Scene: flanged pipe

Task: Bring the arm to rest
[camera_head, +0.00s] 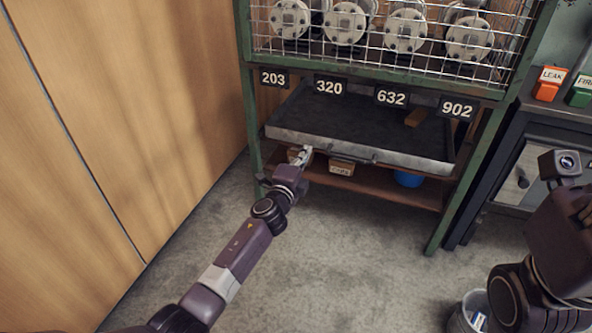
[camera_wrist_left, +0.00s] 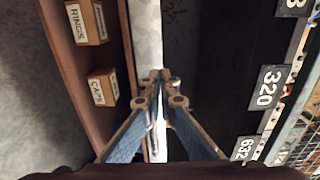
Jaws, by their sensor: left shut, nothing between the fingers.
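My left arm reaches in from the lower left of the head view. Its gripper (camera_head: 304,152) is at the front edge of a dark pull-out tray (camera_head: 357,148) under the caged shelf. In the left wrist view the two fingertips of the left gripper (camera_wrist_left: 160,76) are together, with nothing held. They lie in front of the tray's pale front edge (camera_wrist_left: 147,30); I cannot tell whether they touch it. My right arm (camera_head: 562,235) shows at the right edge of the head view, folded. Its gripper does not show.
A green rack holds several flanged parts (camera_head: 345,22) behind wire mesh, above number plates. Small labelled boxes (camera_head: 341,167) and a blue container (camera_head: 408,179) are on the lower shelf. A bucket (camera_head: 470,312) stands near my right arm. Wooden panels are at left; the middle floor is clear.

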